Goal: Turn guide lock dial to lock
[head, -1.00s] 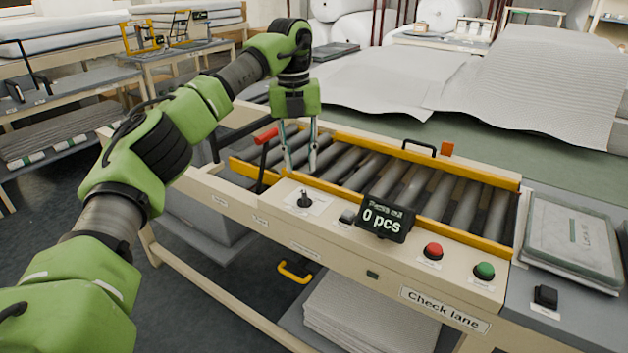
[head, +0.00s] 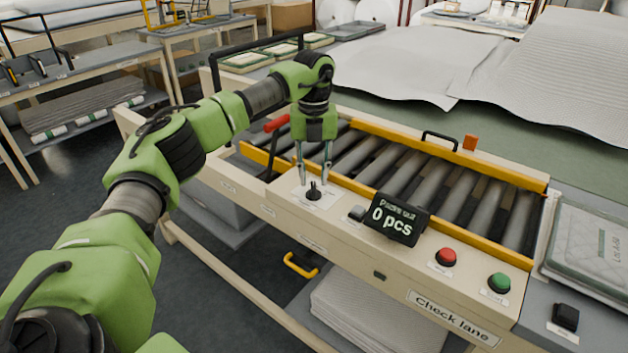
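The guide lock dial is most likely the small black knob (head: 314,191) on a white label plate at the left end of the check lane's front panel. Its label is too small to read. My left gripper (head: 314,180) points down right at the knob, with its two thin fingers apart on either side and slightly behind it. I cannot tell whether the fingers touch the knob. My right gripper is not in view.
A black counter display (head: 396,220) reads 0 pcs. A red button (head: 446,257) and a green button (head: 499,282) sit to its right. A red-handled lever (head: 277,124) stands left of my gripper. Yellow guide rails (head: 430,221) edge the rollers.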

